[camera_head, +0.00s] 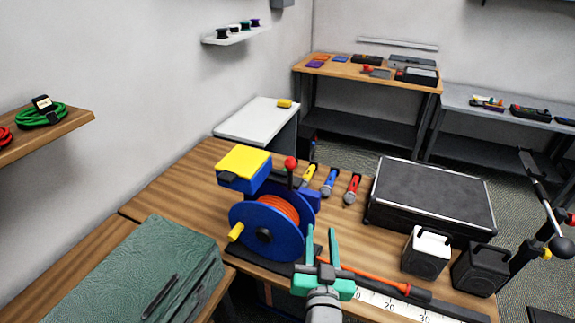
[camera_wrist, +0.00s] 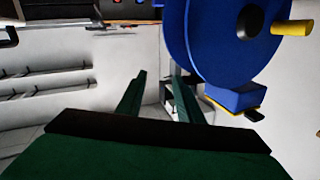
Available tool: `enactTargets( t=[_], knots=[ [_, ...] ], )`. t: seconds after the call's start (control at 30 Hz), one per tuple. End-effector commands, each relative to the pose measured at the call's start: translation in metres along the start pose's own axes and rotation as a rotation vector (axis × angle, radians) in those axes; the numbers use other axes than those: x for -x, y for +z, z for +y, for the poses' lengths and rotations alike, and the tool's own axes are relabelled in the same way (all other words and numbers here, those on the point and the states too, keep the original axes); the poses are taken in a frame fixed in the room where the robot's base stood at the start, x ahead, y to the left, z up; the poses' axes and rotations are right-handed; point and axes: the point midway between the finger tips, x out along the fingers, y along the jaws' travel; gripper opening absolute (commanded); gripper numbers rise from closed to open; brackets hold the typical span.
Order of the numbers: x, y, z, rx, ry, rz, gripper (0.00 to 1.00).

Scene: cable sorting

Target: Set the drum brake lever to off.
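A blue cable drum (camera_head: 285,240) wound with orange cable stands on the wooden bench, with a yellow crank handle (camera_head: 236,232) on its near side. A dark upright lever with a red knob (camera_head: 291,163) rises behind the drum, beside a yellow-topped blue box (camera_head: 243,163). I take it for the brake lever; its off mark cannot be read. My gripper (camera_head: 322,234) is open and empty, just right of the drum in the head view and apart from the lever. The wrist view shows the open fingers (camera_wrist: 158,85) below and left of the drum (camera_wrist: 225,45); the red knob is not visible there.
A black case (camera_head: 430,205), a white canister (camera_head: 426,254) and a black canister (camera_head: 480,269) stand to the right. A green case (camera_head: 140,275) is at left.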

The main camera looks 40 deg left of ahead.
Motion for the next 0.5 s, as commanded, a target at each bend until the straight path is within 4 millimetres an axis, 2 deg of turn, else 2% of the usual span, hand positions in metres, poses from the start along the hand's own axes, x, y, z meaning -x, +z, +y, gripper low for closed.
enactTargets(
  t=[0.03, 0.2, 0.3, 0.5],
  knots=[
    [-0.011, -0.019, -0.012, 0.020, -0.041, 0.012, 0.33],
    [-0.035, -0.063, -0.047, 0.084, -0.149, 0.013, 0.33],
    [-0.042, -0.082, -0.063, 0.119, -0.196, 0.012, 0.33],
    [-0.048, -0.099, -0.081, 0.155, -0.245, 0.007, 0.33]
  ],
)
